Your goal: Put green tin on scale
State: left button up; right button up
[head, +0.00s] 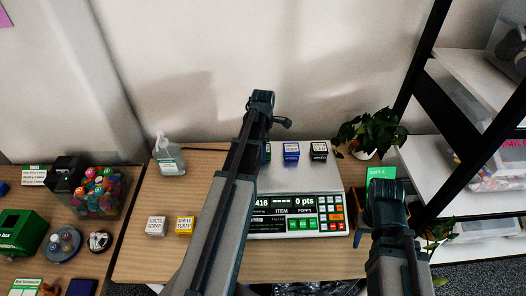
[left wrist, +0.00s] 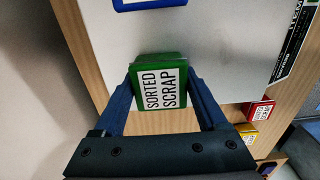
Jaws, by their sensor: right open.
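The green tin (left wrist: 162,82), labelled SORTED SCRAP, is upright between the two fingers of my left gripper (left wrist: 161,88), which are close against its sides. It is over the plate of the scale (left wrist: 225,50) near one edge; I cannot tell whether it touches the plate. In the head view a green sliver of the tin (head: 268,152) shows beside my left arm, which hides the left gripper. The scale (head: 325,175) also carries a blue tin (head: 291,151) and a black tin (head: 319,150). My right gripper (head: 360,222) is open, right of the scale and partly hidden by its arm.
A white tin (head: 156,226) and a yellow tin (head: 185,227) stand left of the scale. A red tin (left wrist: 262,110) shows in the left wrist view. A spray bottle (head: 168,158) stands behind them. A plant (head: 370,132) and a shelf (head: 465,85) are at the right.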

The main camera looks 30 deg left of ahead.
pick_arm(q)
jog(key=o, duration=0.3)
jog(key=shift+o, duration=0.2)
notch_tip(320, 180, up, 12)
jog(key=p, duration=1.2)
jog(key=shift+r, duration=0.2)
jog(key=s+d+m, duration=0.5)
jog(key=d+m, duration=0.4)
jog(key=d, duration=0.1)
jog(key=s+d+m, duration=0.6)
jog(key=d+m, duration=0.3)
jog(key=d, duration=0.1)
jog(key=s+d+m+y, duration=0.1)
jog(key=s+d+m, duration=0.4)
jog(key=d+m, duration=0.5)
jog(key=shift+s+d, duration=0.25)
